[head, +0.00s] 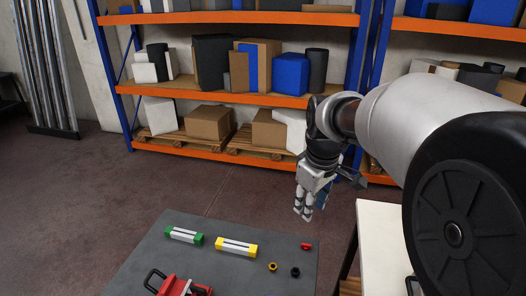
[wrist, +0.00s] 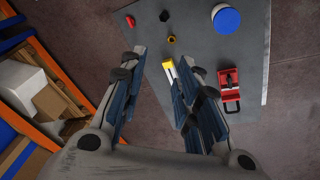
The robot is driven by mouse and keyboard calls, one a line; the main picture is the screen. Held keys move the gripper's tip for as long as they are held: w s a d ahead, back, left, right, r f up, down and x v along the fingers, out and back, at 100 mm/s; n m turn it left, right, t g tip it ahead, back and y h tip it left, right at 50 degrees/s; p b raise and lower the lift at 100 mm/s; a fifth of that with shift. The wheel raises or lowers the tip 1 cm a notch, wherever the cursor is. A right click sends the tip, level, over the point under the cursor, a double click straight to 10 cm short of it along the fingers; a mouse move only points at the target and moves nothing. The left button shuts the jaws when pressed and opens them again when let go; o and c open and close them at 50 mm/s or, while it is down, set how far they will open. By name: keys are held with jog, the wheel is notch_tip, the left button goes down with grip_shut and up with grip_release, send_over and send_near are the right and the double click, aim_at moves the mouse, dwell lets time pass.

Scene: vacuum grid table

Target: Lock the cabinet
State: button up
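No cabinet or lock can be made out for certain in either view. A white-topped piece of furniture (head: 380,232) with a wood-coloured side stands at the lower right of the head view, partly hidden by my arm; I cannot tell whether it is the cabinet. My gripper (head: 308,203) hangs in the air above the far right part of the grey table (head: 150,262). In the wrist view my gripper (wrist: 160,55) has its fingers spread apart with nothing held between them.
A green-ended bar (head: 184,235), a yellow-ended bar (head: 236,247), small red (head: 306,246), yellow (head: 272,266) and black (head: 295,272) pieces and a red clamp-like device (head: 180,287) lie on the table. A blue-topped disc (wrist: 226,19) shows in the wrist view. Loaded shelves (head: 230,98) stand behind.

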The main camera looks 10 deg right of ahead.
jog(key=w+d+f+n+p, duration=0.2)
jog(key=w+d+f, duration=0.1)
jog(key=w, duration=0.4)
jog(key=n+g+p, duration=0.2)
jog(key=n+p, duration=0.2)
jog(key=n, duration=0.1)
send_over(309, 245)
notch_tip(309, 245, down, 16)
notch_tip(309, 245, down, 18)
jog(key=b, duration=0.3)
jog(key=shift+d+r, duration=0.1)
grip_shut()
